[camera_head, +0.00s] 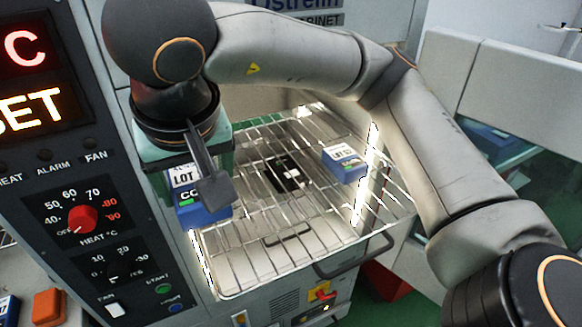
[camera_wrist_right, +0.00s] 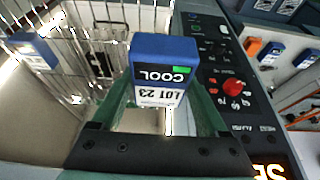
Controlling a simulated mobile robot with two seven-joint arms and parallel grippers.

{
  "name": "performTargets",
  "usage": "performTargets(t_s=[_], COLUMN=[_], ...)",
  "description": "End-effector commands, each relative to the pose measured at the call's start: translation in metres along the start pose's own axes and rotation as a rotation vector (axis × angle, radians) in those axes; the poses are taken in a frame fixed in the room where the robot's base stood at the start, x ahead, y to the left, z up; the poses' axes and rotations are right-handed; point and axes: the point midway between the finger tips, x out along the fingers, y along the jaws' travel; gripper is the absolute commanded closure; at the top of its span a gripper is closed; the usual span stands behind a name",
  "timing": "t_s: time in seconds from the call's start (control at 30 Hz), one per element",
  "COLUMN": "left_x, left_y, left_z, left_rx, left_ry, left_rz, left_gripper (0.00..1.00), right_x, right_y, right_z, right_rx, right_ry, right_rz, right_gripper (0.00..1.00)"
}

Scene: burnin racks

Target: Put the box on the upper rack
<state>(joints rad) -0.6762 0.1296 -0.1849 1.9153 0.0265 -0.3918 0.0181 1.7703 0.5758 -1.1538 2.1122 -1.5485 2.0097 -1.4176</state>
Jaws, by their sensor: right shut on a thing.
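The blue box (camera_head: 203,214) with a white LOT label and a green mark is in my right gripper (camera_head: 200,180), at the left side of the upper wire rack (camera_head: 250,262). In the wrist view the same box (camera_wrist_right: 163,50) sits between the gripper's green fingers, its label reading COOL and LOT 23. I cannot tell whether the box touches the rack wires. A second blue box (camera_head: 345,163) rests on the rack toward the right, and it also shows in the wrist view (camera_wrist_right: 35,50). My left gripper is not in view.
The cabinet's control panel (camera_head: 75,200), with a red knob (camera_head: 83,219), stands close to the left of the held box. The middle and front of the rack look bare. A dark object (camera_head: 285,175) shows through the wires. More blue boxes (camera_head: 497,140) show at the right.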

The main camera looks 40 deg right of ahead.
Motion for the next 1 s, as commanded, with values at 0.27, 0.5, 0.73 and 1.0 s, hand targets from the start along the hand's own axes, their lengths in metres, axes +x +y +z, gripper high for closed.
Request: performTargets(t_s=[0.27,0.5,0.73,1.0], left_x=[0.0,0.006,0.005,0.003], left_y=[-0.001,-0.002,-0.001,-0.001], left_z=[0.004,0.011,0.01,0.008], left_rx=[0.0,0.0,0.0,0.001], left_ry=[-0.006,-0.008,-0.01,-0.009], left_rz=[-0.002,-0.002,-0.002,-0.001], left_gripper=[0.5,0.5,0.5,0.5], right_x=[0.038,0.078,0.106,0.132], right_y=[0.05,0.086,0.106,0.115], right_z=[-0.018,-0.029,-0.032,-0.027], right_rx=[0.009,0.003,0.002,-0.002], right_ry=[-0.007,-0.006,0.0,-0.003], right_rz=[0.002,0.002,0.002,0.004], right_gripper=[0.89,0.89,0.89,0.89])
